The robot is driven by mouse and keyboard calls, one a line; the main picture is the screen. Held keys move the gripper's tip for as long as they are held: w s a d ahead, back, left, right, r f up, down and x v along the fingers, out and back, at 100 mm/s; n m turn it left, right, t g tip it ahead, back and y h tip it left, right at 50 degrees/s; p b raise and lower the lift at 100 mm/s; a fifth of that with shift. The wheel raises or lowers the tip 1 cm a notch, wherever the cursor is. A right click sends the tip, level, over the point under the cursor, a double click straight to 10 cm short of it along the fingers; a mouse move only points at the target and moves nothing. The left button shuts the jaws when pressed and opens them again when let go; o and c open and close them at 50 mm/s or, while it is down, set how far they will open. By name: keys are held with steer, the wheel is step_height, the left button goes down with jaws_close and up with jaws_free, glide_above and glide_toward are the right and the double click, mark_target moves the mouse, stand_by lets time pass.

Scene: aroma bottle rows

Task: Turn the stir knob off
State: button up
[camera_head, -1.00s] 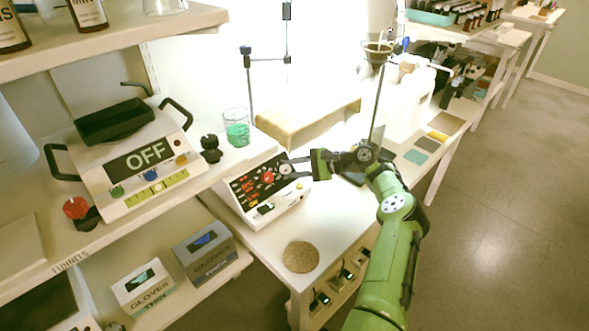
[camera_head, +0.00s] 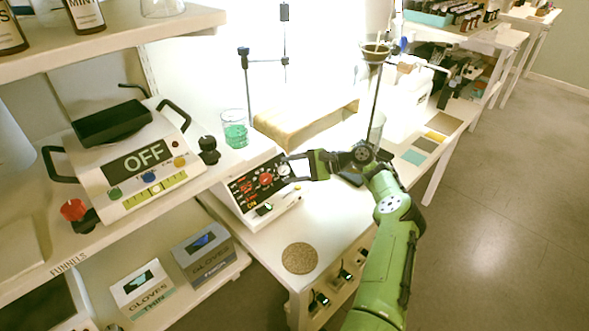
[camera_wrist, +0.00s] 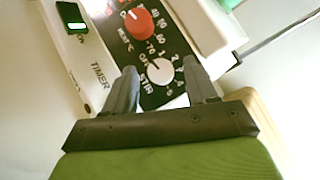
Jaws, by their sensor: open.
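The stir knob (camera_wrist: 160,71) is a round white knob on the black panel in the wrist view, with the word STIR and numbers printed around it. It lies between and just beyond the fingertips of my gripper (camera_wrist: 161,78). My gripper is open, with one dark finger on each side of the knob; I cannot tell whether either finger touches it. In the head view my gripper (camera_head: 286,168) reaches from the right to the front panel of the white hotplate device (camera_head: 232,212), where the knob is largely hidden by the fingers.
A red heat knob (camera_wrist: 138,22) sits close beside the stir knob. A round cork mat (camera_head: 299,258) lies on the bench (camera_head: 335,225) in front.

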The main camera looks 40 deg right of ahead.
steer(key=p+v, duration=0.3)
steer(key=v, duration=1.2)
steer(key=shift+s+d, duration=0.25)
steer(key=shift+d, duration=0.05)
steer(key=shift+r, duration=0.1)
